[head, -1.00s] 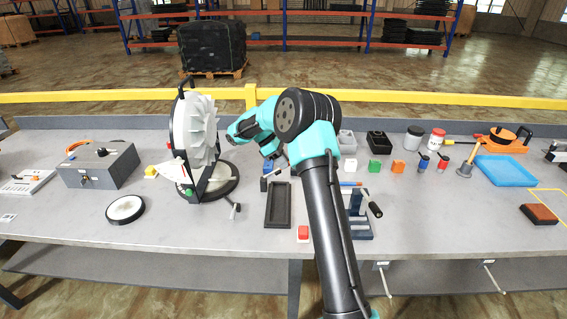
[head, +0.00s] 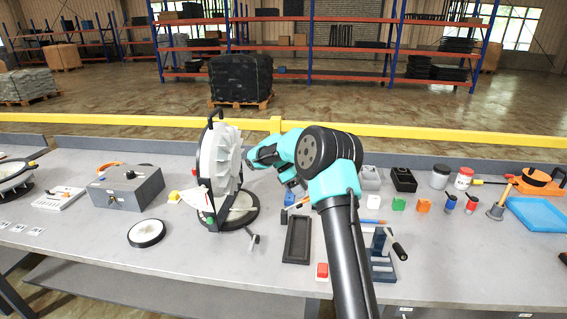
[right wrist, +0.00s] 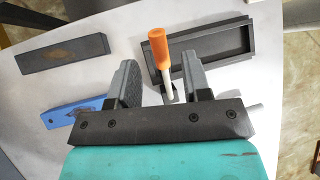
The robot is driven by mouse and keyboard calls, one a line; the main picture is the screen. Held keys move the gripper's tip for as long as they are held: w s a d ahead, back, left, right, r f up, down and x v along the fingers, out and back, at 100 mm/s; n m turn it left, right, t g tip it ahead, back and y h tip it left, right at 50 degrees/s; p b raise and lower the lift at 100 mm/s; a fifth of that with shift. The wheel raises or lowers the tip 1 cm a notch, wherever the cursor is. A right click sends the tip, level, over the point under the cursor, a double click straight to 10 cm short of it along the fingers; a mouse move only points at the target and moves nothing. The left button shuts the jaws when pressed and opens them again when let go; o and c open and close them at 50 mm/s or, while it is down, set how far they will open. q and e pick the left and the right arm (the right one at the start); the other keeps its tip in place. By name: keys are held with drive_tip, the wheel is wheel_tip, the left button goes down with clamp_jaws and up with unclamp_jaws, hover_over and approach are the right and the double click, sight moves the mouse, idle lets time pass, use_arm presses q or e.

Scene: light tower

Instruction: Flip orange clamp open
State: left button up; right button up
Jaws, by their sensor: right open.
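In the right wrist view the orange clamp handle (right wrist: 175,48) stands up on a pale shaft, between and beyond the two fingertips of my right gripper (right wrist: 163,82). The gripper is open. The fingers appear apart from the handle, with a gap on each side. The clamp's base is largely hidden behind the gripper. In the head view my right gripper (head: 290,184) points down above the table, just right of the white finned wheel, partly hidden by its own arm. I cannot make out the orange clamp clearly there. My left gripper is not in view.
A dark shallow tray (head: 297,240) lies just in front of the gripper. It also shows in the right wrist view (right wrist: 160,70). The finned wheel (head: 220,165) on its round stand is close by on the left. A red block (head: 322,271) sits right of the tray.

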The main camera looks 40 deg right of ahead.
drive_tip(key=v, duration=1.4)
drive_tip(key=shift+r, duration=0.25)
drive_tip(key=shift+w+a, duration=0.1)
drive_tip(key=shift+w, duration=0.05)
